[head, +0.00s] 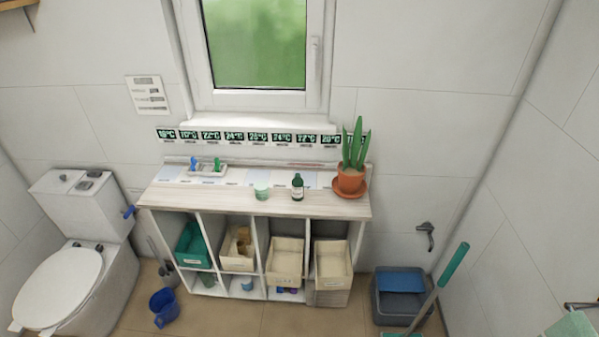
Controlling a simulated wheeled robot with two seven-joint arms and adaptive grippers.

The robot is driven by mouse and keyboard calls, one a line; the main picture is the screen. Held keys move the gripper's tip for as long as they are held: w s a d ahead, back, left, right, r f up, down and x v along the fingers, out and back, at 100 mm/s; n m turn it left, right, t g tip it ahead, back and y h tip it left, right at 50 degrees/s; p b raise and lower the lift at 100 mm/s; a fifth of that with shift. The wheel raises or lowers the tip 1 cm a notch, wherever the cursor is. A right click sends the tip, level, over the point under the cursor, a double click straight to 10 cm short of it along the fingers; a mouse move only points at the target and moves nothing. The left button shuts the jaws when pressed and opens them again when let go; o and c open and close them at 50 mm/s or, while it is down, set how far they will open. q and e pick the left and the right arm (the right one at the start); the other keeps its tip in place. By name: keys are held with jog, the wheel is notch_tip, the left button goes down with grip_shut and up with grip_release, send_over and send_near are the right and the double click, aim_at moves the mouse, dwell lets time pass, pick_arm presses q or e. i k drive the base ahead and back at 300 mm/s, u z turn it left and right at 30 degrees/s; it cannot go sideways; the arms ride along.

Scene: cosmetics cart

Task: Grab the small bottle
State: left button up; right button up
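A small dark green bottle (297,187) with a pale label stands upright on the light wooden top of a low shelf unit (225,199), right of the middle. A small pale green jar (261,191) stands to its left, apart from it. Neither of my grippers shows in the head view, so I cannot see whether they are open or hold anything.
A potted plant (351,180) stands right of the bottle. A white tray (207,170) with small blue and green items is at the left. A toilet (75,262), a blue jug (164,307) and a grey-blue bin (399,297) flank the unit. The front of the top is clear.

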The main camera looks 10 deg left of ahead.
aim_at(298, 182)
jog(key=i, duration=1.2)
jog(key=u, duration=0.05)
